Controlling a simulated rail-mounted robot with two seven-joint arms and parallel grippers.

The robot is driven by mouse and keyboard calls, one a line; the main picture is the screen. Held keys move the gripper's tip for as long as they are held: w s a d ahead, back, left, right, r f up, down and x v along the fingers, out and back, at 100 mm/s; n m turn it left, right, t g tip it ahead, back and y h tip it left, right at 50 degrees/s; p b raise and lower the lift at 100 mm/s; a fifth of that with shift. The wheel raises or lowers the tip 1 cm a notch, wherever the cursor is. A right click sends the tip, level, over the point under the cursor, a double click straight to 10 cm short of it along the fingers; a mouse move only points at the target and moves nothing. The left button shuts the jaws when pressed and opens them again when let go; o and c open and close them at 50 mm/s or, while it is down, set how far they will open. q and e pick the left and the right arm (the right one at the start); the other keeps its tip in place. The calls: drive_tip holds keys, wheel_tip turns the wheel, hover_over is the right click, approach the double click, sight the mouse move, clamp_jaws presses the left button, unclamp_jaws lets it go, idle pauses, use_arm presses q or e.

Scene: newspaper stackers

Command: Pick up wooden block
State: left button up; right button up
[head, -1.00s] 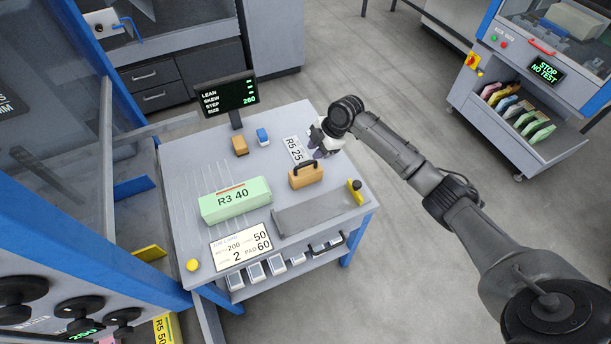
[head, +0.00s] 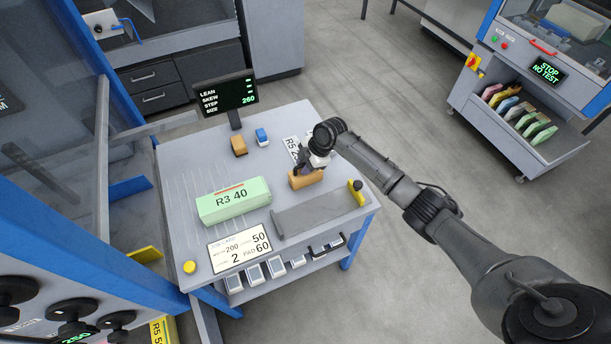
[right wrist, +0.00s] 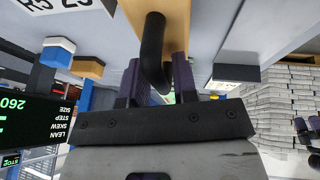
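The wooden block (head: 307,181) is a small orange-brown block with a dark handle on top. It sits on the grey tabletop (head: 180,170), right of the green R3 40 block. My right gripper (head: 298,168) is directly at the block, covering most of its handle. In the right wrist view the block (right wrist: 188,18) is at the top edge. Its black handle (right wrist: 153,45) reaches between the two purple fingers (right wrist: 157,85), which stand apart with a gap visible. My left gripper is not in view.
The green block (head: 234,202) and a grey plate (head: 315,211) lie nearby. A small orange block (head: 239,145) and a blue one (head: 262,137) stand farther back, near the display (head: 225,94).

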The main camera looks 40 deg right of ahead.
clamp_jaws()
drive_tip(key=shift+r, duration=0.15)
idle(0.5)
